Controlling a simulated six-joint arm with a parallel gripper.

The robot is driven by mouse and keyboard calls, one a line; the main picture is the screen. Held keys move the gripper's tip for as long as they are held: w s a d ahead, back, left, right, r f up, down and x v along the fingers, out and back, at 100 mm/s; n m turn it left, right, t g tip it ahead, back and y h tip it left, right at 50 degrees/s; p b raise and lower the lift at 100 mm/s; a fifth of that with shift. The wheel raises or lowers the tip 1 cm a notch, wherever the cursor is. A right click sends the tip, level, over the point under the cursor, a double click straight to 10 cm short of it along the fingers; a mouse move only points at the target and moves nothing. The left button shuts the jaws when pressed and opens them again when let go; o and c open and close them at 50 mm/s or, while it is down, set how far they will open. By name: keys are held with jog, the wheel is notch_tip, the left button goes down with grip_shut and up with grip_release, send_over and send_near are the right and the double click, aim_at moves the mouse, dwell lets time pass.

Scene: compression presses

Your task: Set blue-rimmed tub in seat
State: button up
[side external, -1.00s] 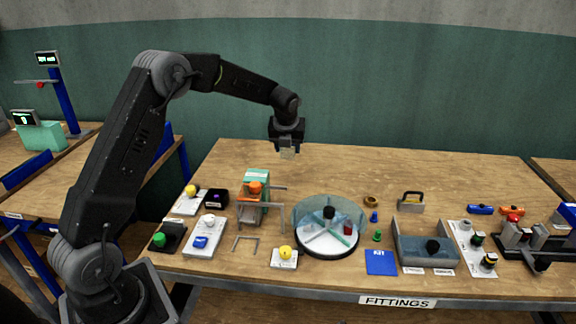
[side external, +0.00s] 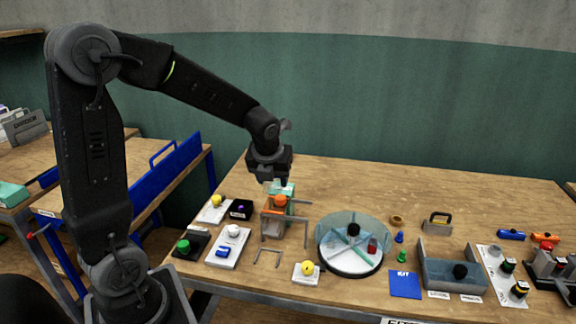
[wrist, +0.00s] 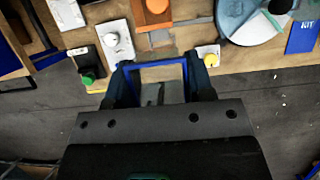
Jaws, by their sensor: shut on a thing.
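My gripper (wrist: 160,84) is shut on the blue-rimmed tub (wrist: 158,66). In the wrist view the blue rim and grey inside show between the two fingers. The tub is hard to make out there, apparently pale below the jaws. In the wrist view the orange knob (wrist: 157,5) lies beyond the tub. I cannot tell which surface is the seat.
White plates with a white knob (side external: 234,231) and a yellow knob (side external: 307,268) flank the press. A round clear-walled dial (side external: 350,272) stands to its right. A grey trough (side external: 452,275) and blue kit card (side external: 405,284) lie further right. The back of the table is clear.

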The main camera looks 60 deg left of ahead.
aim_at(265, 193)
jog(key=s, duration=0.1)
jog(key=s+d+f, duration=0.1)
jog(key=s, duration=0.1)
jog(key=shift+s+d+f, duration=0.1)
jog(key=shift+s+f, duration=0.05)
jog(key=shift+f, duration=0.05)
notch_tip(265, 193, down, 13)
dwell(0.4)
jog(key=shift+f, duration=2.85)
jog(key=shift+f, duration=0.7)
jog(key=o, duration=1)
